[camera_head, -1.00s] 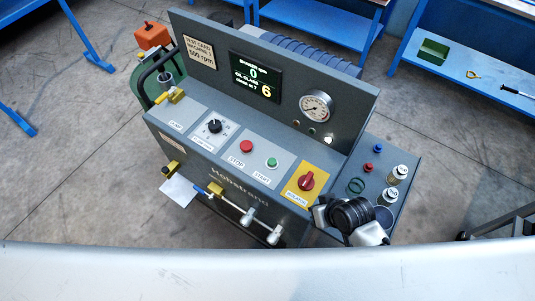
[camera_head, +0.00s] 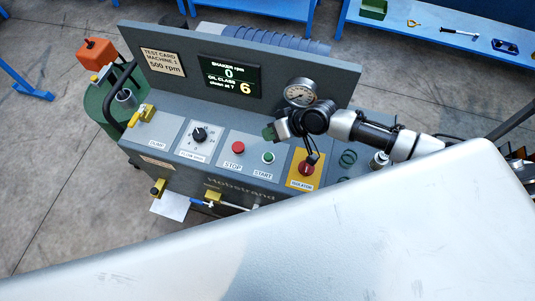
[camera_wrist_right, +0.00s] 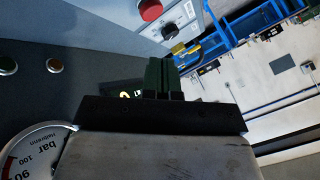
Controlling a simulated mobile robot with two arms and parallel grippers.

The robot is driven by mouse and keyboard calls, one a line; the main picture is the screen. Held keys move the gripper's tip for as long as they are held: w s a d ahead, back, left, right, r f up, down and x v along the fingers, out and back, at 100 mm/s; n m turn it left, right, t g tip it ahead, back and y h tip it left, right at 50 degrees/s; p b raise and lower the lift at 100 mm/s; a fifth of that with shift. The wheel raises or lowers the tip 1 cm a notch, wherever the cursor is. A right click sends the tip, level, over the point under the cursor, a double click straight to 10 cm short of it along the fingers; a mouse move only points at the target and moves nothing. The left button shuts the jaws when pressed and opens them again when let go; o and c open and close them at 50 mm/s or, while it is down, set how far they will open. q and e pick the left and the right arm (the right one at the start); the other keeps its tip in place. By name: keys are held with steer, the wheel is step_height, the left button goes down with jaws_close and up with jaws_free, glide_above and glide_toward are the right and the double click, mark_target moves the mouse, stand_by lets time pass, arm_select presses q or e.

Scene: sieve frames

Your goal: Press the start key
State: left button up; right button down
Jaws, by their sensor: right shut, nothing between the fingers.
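The start key (camera_head: 268,157) is a green round button above the START label on the machine's sloped panel, right of the red stop button (camera_head: 238,147). My right gripper (camera_head: 269,133) is shut and empty, its green fingertips just above and behind the start key in the head view, apart from it in the picture. The height between them is hard to judge. In the right wrist view the shut green fingers (camera_wrist_right: 160,75) point toward the panel and the stop button (camera_wrist_right: 150,10) shows beyond them; I cannot make out the start key there. My left gripper is not in view.
The display (camera_head: 230,77) reads shaker rpm 0 and oil class 6. A pressure gauge (camera_head: 300,92) stands close behind my right wrist. The red isolator knob (camera_head: 307,168) on its yellow plate lies under my arm. A dial knob (camera_head: 199,134) sits left of the stop button.

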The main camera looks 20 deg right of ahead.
mark_target(269, 154)
step_height(269, 154, down, 8)
steer(key=b, duration=0.7)
steer(key=shift+a+f, duration=0.15)
steer(key=shift+f, duration=0.05)
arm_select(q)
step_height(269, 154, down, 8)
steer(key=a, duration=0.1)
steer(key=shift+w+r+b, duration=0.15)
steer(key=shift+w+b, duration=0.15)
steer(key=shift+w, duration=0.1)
arm_select(e)
steer(key=shift+f, duration=0.2)
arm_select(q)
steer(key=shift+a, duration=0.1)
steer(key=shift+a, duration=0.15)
arm_select(e)
steer(key=shift+f, duration=0.1)
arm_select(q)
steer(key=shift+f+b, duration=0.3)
arm_select(e)
steer(key=shift+f, duration=0.3)
